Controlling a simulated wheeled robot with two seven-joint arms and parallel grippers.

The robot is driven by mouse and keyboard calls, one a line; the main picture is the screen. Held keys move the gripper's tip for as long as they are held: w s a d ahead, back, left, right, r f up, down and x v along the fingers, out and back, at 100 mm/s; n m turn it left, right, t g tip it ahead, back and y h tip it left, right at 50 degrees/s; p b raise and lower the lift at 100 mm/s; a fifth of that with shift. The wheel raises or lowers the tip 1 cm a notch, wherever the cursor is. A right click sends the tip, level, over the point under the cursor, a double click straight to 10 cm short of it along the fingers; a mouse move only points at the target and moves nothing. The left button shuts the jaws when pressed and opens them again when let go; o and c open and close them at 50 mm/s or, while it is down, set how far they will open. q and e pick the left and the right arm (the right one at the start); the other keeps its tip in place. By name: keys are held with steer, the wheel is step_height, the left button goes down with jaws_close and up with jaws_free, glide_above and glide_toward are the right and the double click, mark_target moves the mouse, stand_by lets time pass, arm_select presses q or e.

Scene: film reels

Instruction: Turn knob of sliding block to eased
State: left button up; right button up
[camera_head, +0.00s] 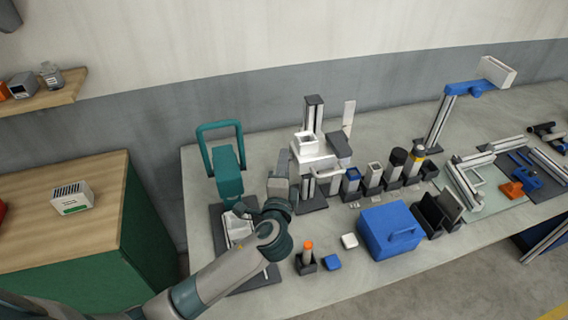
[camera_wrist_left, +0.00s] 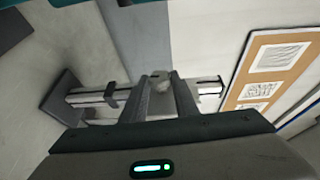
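The sliding block stand has an upright grey column (camera_head: 314,116) with a white block (camera_head: 309,150) on it. In the left wrist view the column (camera_wrist_left: 208,88) runs sideways, with its dark base (camera_wrist_left: 64,97) at the left. My left gripper (camera_head: 297,180) is beside the stand, on its left side. In the left wrist view the two fingertips (camera_wrist_left: 161,83) are a little apart, with a small grey knob (camera_wrist_left: 160,78) between or just beyond them. I cannot tell whether they touch it. The knob's marking is not readable. My right gripper is not in view.
A teal press-like device (camera_head: 227,170) stands left of the stand. Several dark-based holders (camera_head: 374,178) stand to the right. A patterned board (camera_wrist_left: 270,68) shows in the wrist view.

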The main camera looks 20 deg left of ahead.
arm_select(q)
steer(key=shift+g, duration=0.3)
steer(key=shift+r+n+g, duration=0.1)
steer(key=shift+n+g, duration=0.2)
steer(key=o, duration=1.1)
steer(key=shift+s, duration=0.1)
